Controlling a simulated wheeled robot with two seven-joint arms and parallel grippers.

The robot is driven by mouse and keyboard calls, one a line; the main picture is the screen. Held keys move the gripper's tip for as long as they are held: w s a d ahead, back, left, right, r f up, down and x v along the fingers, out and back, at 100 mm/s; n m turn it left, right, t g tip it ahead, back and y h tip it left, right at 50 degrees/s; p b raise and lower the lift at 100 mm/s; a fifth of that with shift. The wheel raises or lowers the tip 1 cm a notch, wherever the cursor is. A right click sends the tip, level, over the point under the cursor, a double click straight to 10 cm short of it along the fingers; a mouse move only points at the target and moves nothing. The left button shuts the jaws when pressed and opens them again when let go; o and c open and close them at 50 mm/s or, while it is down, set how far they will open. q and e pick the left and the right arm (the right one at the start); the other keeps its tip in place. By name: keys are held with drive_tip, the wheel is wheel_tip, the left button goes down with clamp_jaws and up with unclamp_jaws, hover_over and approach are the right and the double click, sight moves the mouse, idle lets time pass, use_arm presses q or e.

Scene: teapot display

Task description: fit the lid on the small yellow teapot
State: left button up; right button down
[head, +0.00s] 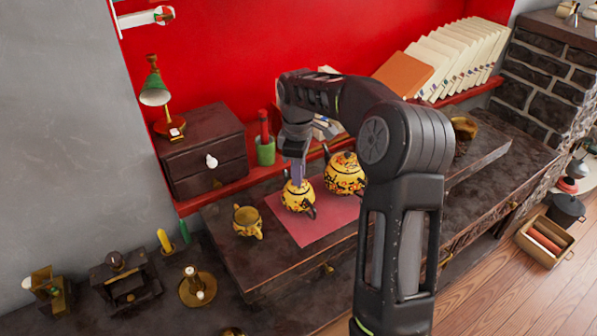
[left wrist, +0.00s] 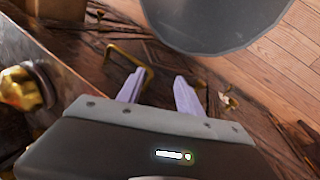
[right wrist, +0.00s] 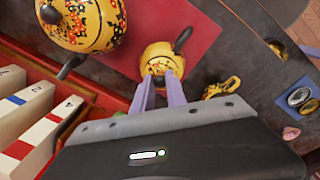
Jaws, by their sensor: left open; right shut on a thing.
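The small yellow teapot (head: 297,197) stands upright on a pink mat (head: 312,231), its dark handle toward the lower right. In the right wrist view the small teapot (right wrist: 153,50) is just beyond the fingertips. My right gripper (head: 298,180) points down at its top, and the gripper also shows in the right wrist view (right wrist: 160,79). It is shut on the lid (right wrist: 159,67), which is mostly hidden between the fingers at the pot's opening. I cannot tell whether it is seated. My left gripper (left wrist: 158,82) is open and empty over dark wood.
A larger patterned yellow teapot (head: 343,175) stands close by, behind and right. A yellow cup (head: 247,221) stands left of the mat. A dark drawer box (head: 201,150) and green cup (head: 265,151) are behind. A brass handle (left wrist: 130,66) lies near my left fingers.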

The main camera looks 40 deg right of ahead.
drive_tip(key=shift+f, duration=0.25)
idle(0.3)
drive_tip(key=c, duration=1.3)
unclamp_jaws()
drive_tip(key=shift+r, duration=0.15)
wheel_tip(320, 180, up, 8)
drive_tip(key=shift+s+a+f+b, duration=0.1)
drive_tip(key=shift+a+f+b, duration=0.1)
drive_tip(key=shift+b, duration=0.3)
